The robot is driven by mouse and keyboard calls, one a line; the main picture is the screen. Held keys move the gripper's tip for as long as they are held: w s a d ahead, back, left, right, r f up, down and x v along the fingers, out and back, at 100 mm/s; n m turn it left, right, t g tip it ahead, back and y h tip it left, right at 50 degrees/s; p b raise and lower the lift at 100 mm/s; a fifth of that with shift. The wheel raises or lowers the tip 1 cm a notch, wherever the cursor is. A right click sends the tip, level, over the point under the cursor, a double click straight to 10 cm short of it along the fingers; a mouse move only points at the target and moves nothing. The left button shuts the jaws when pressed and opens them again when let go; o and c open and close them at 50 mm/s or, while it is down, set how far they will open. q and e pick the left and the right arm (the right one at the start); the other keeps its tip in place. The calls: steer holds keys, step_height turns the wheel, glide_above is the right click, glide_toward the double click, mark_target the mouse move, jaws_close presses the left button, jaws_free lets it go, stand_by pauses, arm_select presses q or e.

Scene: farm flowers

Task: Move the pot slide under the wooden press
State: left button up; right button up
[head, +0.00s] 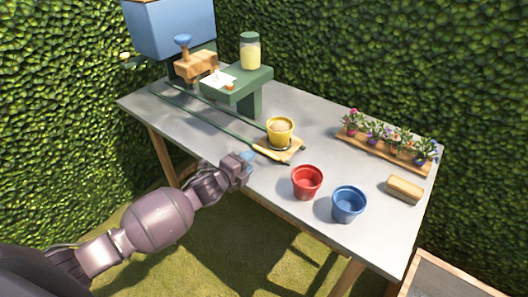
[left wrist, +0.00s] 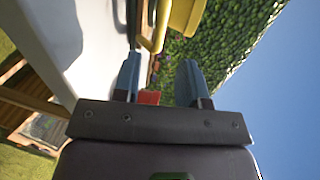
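The pot slide (head: 291,153) is a small wooden plate at the near end of long green rails, with a yellow pot (head: 280,131) full of brown soil on it and a yellow handle (head: 266,153) at its front. The wooden press (head: 196,66) stands at the far left end of the rails, with a blue knob on top. My left gripper (head: 247,162) is at the table's front edge, just left of the handle and apart from it. In the left wrist view its blue fingers (left wrist: 158,80) are open and empty, with the yellow pot (left wrist: 187,14) and handle above. My right gripper is not in view.
A red pot (head: 307,182) and a blue pot (head: 348,204) stand right of the slide. A green stand (head: 246,86) bears a jar (head: 250,52). A flower tray (head: 382,153) and tan block (head: 404,189) are at the right. The table's middle is clear.

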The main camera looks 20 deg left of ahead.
mark_target(263, 152)
arm_select(q)
steer(key=b+x, duration=0.1)
steer(key=x, duration=0.7)
steer(key=shift+w, duration=0.25)
steer(key=shift+c, duration=0.9)
jaws_close()
